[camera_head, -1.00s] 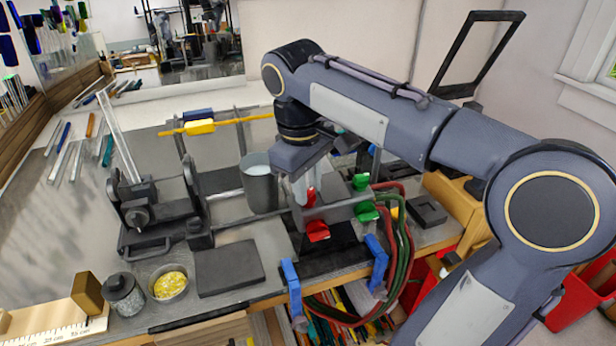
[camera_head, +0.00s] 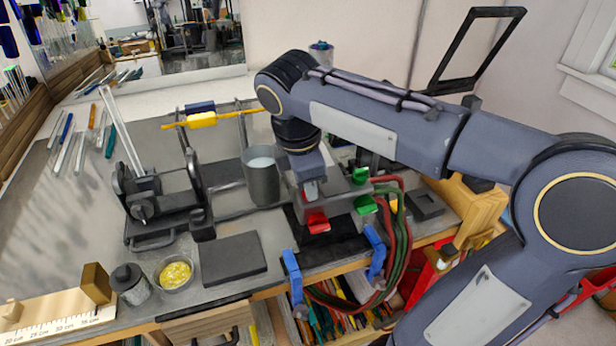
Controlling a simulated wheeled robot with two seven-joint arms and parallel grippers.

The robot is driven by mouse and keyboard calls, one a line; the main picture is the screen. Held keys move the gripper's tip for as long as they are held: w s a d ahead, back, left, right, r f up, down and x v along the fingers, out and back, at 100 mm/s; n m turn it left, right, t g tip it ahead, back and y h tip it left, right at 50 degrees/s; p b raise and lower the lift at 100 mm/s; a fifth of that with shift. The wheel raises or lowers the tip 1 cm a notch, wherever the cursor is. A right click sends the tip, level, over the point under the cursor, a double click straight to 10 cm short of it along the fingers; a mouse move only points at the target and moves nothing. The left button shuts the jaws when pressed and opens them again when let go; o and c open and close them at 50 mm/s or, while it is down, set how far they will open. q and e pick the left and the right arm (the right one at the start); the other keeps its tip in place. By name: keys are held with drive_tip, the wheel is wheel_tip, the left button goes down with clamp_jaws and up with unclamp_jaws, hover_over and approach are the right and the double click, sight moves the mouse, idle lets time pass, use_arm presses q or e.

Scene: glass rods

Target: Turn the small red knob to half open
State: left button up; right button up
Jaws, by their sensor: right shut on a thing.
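My right gripper (camera_head: 312,193) comes down from above onto the valve block (camera_head: 342,196) at the right of the bench. Its fingers are shut on the small red knob (camera_head: 310,190), of which only a little red shows between them. How far the knob is turned cannot be told. A larger red knob (camera_head: 317,222) sits just below, on the front of the block. Two green knobs, an upper one (camera_head: 360,176) and a lower one (camera_head: 366,204), are to its right. My left gripper is not in view.
A grey cup (camera_head: 261,180) stands just left of the gripper. Red and green hoses (camera_head: 402,225) hang at the right, past blue clamps (camera_head: 375,250) on the bench edge. A dark pad (camera_head: 232,259) and a bowl of yellow bits (camera_head: 175,274) lie front left.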

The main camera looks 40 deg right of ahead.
drive_tip(key=shift+n, duration=1.3)
drive_tip(key=shift+n+t, duration=0.3)
drive_tip(key=o, duration=1)
drive_tip(key=shift+a, duration=0.1)
drive_tip(key=v, duration=0.7)
drive_tip(key=shift+s+r, duration=0.1)
drive_tip(key=shift+r, duration=0.3)
